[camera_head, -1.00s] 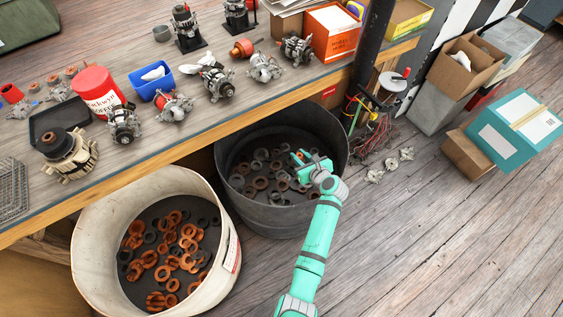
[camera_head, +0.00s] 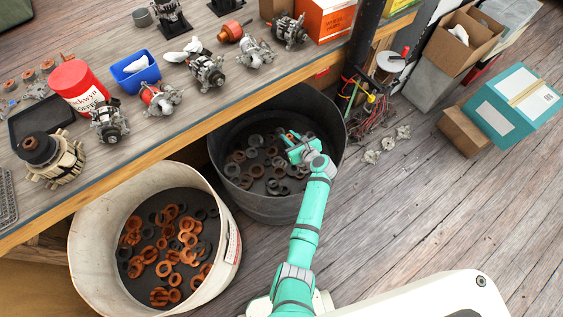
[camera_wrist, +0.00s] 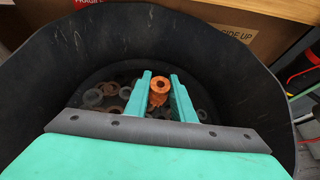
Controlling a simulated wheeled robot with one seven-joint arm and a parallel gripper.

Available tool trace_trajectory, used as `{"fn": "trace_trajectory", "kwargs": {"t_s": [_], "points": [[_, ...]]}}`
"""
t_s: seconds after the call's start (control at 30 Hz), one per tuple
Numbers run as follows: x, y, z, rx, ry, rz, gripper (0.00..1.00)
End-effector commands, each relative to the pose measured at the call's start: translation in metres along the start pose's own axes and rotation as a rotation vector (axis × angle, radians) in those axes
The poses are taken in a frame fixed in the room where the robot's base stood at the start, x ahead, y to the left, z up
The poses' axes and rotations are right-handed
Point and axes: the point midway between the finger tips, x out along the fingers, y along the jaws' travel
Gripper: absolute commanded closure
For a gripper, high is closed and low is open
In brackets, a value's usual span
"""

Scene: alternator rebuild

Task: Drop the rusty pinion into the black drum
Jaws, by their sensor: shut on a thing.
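The black drum (camera_head: 224,180) stands on the floor beside the workbench, with several dark and brownish rings lying on its bottom. My gripper (camera_head: 290,140) is over the drum's opening, inside its rim as seen in the head view. In the wrist view my gripper (camera_wrist: 160,88) is shut on the rusty pinion (camera_wrist: 160,84), an orange-brown toothed piece with a round hole in its end. The drum's dark wall (camera_wrist: 40,90) surrounds the jaws there. In the head view the pinion is mostly hidden by the gripper.
A white drum (camera_head: 88,240) holding orange and dark rings stands left of the black drum. The workbench (camera_head: 130,165) with several alternators runs behind both. Cables (camera_head: 375,112) and small metal parts (camera_head: 385,145) lie right of the black drum.

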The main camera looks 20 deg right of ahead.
Motion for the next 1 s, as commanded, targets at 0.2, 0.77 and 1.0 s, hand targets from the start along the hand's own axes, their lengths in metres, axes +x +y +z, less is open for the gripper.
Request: {"fn": "trace_trajectory", "kwargs": {"t_s": [0.2, 0.77, 1.0], "points": [[0.001, -0.006, -0.007, 0.004, -0.001, -0.009, 1.00], [0.002, -0.003, -0.007, 0.002, 0.000, -0.004, 0.56], [-0.013, -0.003, -0.008, 0.001, 0.000, -0.005, 0.56]]}}
